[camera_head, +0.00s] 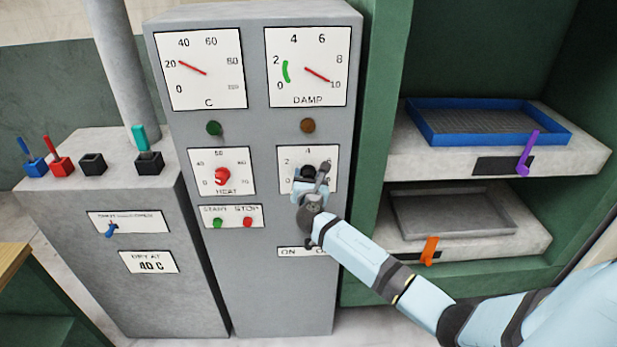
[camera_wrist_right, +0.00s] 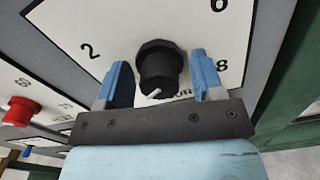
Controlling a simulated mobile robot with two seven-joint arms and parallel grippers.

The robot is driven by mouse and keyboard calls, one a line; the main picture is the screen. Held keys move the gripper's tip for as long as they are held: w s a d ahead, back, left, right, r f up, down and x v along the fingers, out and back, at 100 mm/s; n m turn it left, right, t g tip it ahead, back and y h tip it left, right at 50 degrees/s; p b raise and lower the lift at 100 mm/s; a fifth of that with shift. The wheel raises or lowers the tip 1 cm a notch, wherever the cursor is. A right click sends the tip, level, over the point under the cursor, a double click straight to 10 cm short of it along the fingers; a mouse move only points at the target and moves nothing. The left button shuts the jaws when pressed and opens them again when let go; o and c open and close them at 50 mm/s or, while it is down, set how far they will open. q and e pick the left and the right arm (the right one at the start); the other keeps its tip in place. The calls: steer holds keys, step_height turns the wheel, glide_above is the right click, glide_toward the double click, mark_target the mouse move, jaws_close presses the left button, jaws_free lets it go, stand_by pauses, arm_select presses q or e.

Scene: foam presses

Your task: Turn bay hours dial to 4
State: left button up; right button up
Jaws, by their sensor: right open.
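The hours dial is a black knob (camera_head: 308,171) on a white plate (camera_head: 286,154) of the grey control panel, under the DAMP gauge. In the right wrist view the knob (camera_wrist_right: 160,68) stands between the two blue fingers of my right gripper (camera_wrist_right: 158,75). The fingers are open, one on each side, with a gap visible around the knob. Its white pointer mark faces down and slightly left, away from the 2 and 6. The right gripper (camera_head: 311,181) hides part of the plate in the head view. My left gripper is not in view.
A red HEAT knob (camera_head: 222,176) sits left of the dial, with START and STOP buttons (camera_head: 232,217) below it. A lever box (camera_head: 100,220) stands at left. Shelves at right hold a blue tray (camera_head: 428,138) and a grey tray (camera_head: 400,222), with purple (camera_head: 527,153) and orange (camera_head: 429,250) levers.

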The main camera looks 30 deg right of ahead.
steer(key=c, duration=0.9)
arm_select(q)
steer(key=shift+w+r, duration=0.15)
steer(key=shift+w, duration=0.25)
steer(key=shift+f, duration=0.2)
